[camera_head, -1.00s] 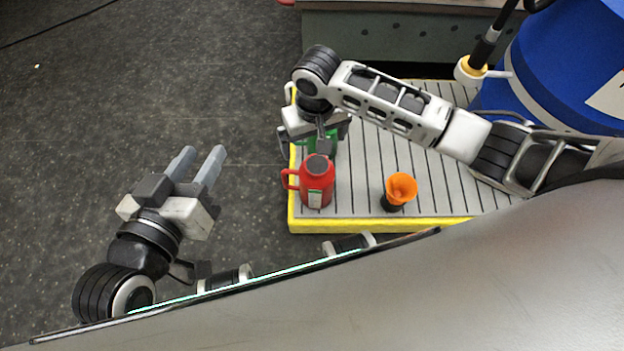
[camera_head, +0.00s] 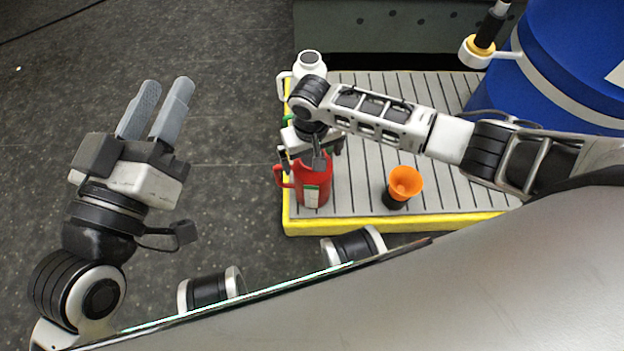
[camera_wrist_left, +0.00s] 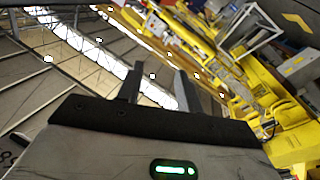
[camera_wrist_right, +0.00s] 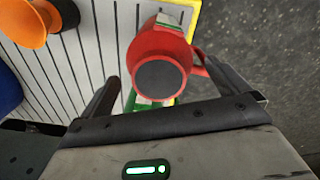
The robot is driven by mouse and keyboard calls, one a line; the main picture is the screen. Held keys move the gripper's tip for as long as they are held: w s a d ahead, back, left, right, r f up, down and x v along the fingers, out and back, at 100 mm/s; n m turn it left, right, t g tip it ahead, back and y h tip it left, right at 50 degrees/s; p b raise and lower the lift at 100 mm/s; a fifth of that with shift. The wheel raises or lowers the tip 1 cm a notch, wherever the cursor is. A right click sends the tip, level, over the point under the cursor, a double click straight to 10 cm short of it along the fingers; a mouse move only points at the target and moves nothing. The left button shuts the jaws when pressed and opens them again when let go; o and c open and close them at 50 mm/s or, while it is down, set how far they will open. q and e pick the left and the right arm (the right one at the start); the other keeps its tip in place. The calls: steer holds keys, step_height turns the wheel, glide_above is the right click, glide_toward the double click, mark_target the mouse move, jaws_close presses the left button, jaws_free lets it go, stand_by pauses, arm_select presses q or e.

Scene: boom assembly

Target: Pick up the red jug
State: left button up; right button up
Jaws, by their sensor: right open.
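The red jug (camera_head: 312,188) stands near the front left corner of the slatted platform, its handle to the left and a pale label on its front. My right gripper (camera_head: 302,158) is open over the top of the jug and hides part of it. In the right wrist view the red jug (camera_wrist_right: 158,45), with its dark round top, lies ahead between the spread fingers. I see no grip on it. My left gripper (camera_head: 166,88) is open and empty over the floor, well left of the platform.
On the yellow-edged platform (camera_head: 440,222), an orange funnel (camera_head: 406,182) on a dark base stands right of the jug. A white jug (camera_head: 309,66) stands behind my right gripper; a green item is mostly hidden. A blue barrel (camera_head: 570,70) is at right. The left floor is clear.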

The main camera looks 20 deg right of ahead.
mark_target(312, 188)
step_height(312, 188, down, 3)
steer(key=shift+d+f+b, duration=0.1)
steer(key=shift+b, duration=0.7)
arm_select(q)
steer(key=r+m, duration=0.1)
steer(key=r+m+t+h, duration=0.2)
steer(key=r, duration=0.1)
steer(key=shift+w+a+r+m, duration=0.1)
steer(key=shift+w+a+m, duration=0.05)
steer(key=shift+w+m, duration=0.15)
arm_select(e)
steer(key=shift+w, duration=0.1)
steer(key=c, duration=1.3)
arm_select(q)
steer(key=shift+r, duration=0.1)
